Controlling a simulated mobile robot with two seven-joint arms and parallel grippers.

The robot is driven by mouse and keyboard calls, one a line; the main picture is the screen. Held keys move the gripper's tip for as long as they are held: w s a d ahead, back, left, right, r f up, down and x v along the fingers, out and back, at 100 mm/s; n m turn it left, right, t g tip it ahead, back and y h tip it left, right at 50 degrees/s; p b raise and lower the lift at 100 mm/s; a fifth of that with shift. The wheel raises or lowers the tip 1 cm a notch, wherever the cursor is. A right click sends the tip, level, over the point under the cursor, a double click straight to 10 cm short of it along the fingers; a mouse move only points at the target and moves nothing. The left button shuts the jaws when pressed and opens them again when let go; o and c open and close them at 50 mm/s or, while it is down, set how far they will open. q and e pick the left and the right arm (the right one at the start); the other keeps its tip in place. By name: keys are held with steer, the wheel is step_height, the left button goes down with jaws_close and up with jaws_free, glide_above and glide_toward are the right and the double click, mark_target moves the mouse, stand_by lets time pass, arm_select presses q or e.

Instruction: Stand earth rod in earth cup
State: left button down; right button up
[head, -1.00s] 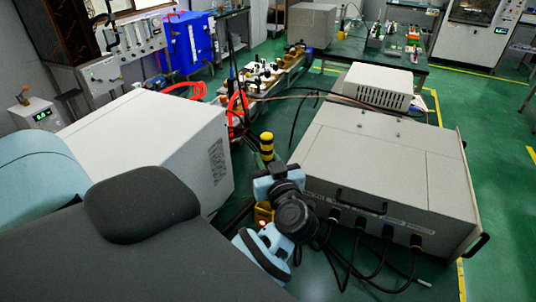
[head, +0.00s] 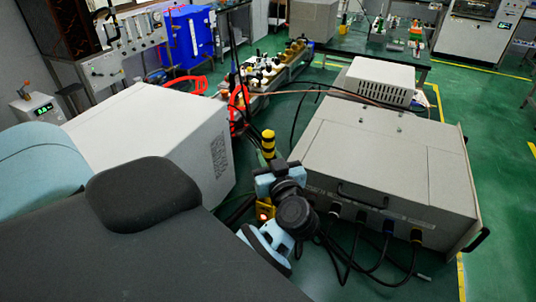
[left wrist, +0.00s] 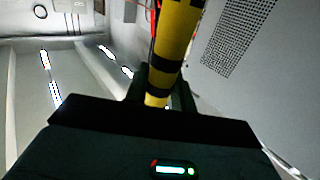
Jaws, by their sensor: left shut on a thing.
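The earth rod (head: 268,141), banded yellow and black, stands roughly upright in the head view between two grey cabinets. My left gripper (head: 271,168) is shut on it, and only its upper part shows above the gripper. In the left wrist view the rod (left wrist: 178,40) runs up from between the dark fingers (left wrist: 157,97). A small yellow thing with a glowing orange light (head: 264,211) shows partly behind my left wrist; I cannot tell whether it is the earth cup. The rod's lower end is hidden. My right gripper is not in view.
A large grey cabinet (head: 385,165) with a front handle and black cables stands to the right. A pale cabinet (head: 150,140) stands to the left. Red and black hoses and a bench of fittings (head: 275,68) lie behind. Green floor (head: 490,150) is clear at far right.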

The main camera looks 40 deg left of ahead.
arm_select(q)
steer(key=shift+f, duration=0.15)
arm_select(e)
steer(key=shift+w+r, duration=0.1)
arm_select(q)
steer(key=c, duration=1.1)
jaws_free()
